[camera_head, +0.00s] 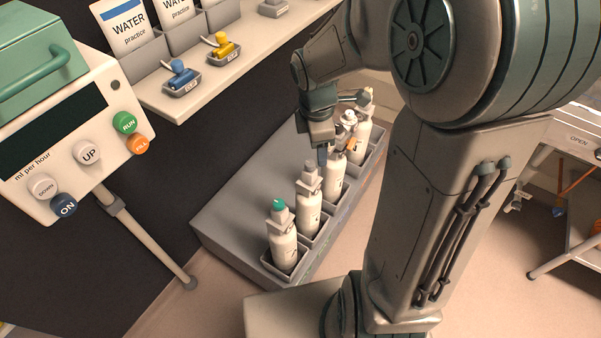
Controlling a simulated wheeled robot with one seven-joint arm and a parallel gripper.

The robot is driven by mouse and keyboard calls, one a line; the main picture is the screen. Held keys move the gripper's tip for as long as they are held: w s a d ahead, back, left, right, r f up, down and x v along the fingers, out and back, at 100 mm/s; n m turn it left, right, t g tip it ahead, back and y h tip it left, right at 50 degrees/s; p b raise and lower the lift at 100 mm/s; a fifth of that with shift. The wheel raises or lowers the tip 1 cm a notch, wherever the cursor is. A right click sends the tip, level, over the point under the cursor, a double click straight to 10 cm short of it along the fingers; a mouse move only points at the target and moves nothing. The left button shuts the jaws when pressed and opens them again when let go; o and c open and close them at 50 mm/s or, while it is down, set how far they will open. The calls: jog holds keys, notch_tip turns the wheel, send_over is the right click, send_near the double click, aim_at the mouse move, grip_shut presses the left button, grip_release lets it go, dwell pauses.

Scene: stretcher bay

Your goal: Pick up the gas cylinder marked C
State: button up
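Several white gas cylinders stand upright in a row in a grey rack. The nearest cylinder (284,250) has a green top. The second cylinder (308,212) has a grey top. The third cylinder (335,178) stands under my gripper (329,154), with an orange part beside its top. The farthest cylinder (362,136) is partly behind my gripper and arm. The letters on the cylinders are too small to read, so I cannot tell which is C. My gripper points down at the third cylinder's top; its fingers are partly hidden, and I cannot tell whether they touch it.
The grey rack (225,220) stands on the floor against a dark wall. Above it, a pale shelf (262,60) holds blue and yellow clips and WATER cards. A pump with buttons (75,140) is at left. A trolley (575,140) is at right. My arm blocks much of the right side.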

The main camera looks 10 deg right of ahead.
aim_at(308, 164)
jog(key=w+f+n, duration=0.2)
jog(key=n, duration=0.1)
jog(key=w+f+n, duration=0.1)
jog(key=w+n, duration=0.1)
jog(key=n, duration=0.1)
jog(key=w+f+n+y+p, duration=0.1)
jog(key=w+f+n, duration=0.1)
jog(key=n, duration=0.1)
jog(key=shift+w+a+f+n+g, duration=0.15)
jog(key=shift+a+f+n+g, duration=0.15)
notch_tip(308, 164, down, 8)
jog(key=shift+f+b, duration=0.25)
jog(key=shift+b, duration=0.35)
jog(key=shift+w+d+f, duration=0.1)
jog(key=shift+d+f, duration=0.05)
jog(key=shift+f, duration=1.15)
jog(key=shift+w+d+f, duration=0.1)
jog(key=shift+f, duration=1.2)
grip_shut()
jog(key=shift+r, duration=0.1)
